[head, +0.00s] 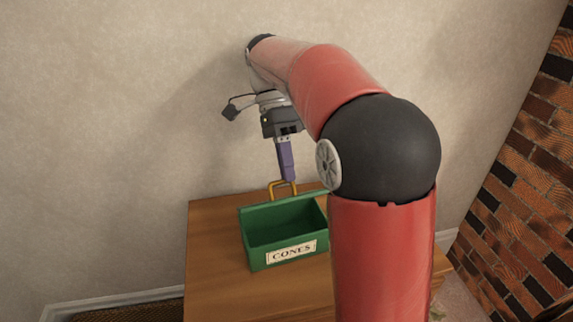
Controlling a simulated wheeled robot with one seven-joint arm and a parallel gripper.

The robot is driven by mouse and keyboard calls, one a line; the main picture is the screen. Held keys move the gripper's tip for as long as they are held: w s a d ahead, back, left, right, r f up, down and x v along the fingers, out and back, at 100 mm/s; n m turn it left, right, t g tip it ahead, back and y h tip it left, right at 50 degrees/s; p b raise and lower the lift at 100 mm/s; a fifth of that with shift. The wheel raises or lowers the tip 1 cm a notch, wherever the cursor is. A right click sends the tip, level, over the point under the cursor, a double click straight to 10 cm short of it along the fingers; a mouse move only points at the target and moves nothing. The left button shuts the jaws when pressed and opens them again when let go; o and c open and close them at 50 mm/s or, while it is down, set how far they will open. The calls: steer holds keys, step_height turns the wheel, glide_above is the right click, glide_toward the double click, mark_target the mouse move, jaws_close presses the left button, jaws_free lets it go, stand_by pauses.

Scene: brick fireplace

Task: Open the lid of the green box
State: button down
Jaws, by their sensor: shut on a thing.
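The green box (258,263) stands on a wooden table, with a white label reading "CONES" on its front. I look down into its open inside, which seems empty. Its green lid (262,206) is raised at the back of the box, seen nearly edge-on. A yellow handle (272,186) sticks up from the lid. My gripper (289,180) points down at the handle, with its purple fingers shut on it. The exact contact is small in the view. My arm hides the box's right end.
The wooden table (212,270) has bare top to the left of and in front of the box. A plain wall (120,130) rises close behind. A brick surface (525,190) stands at the right. My arm covers the table's right part.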

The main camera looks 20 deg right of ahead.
steer(key=c, duration=1.5)
jaws_free()
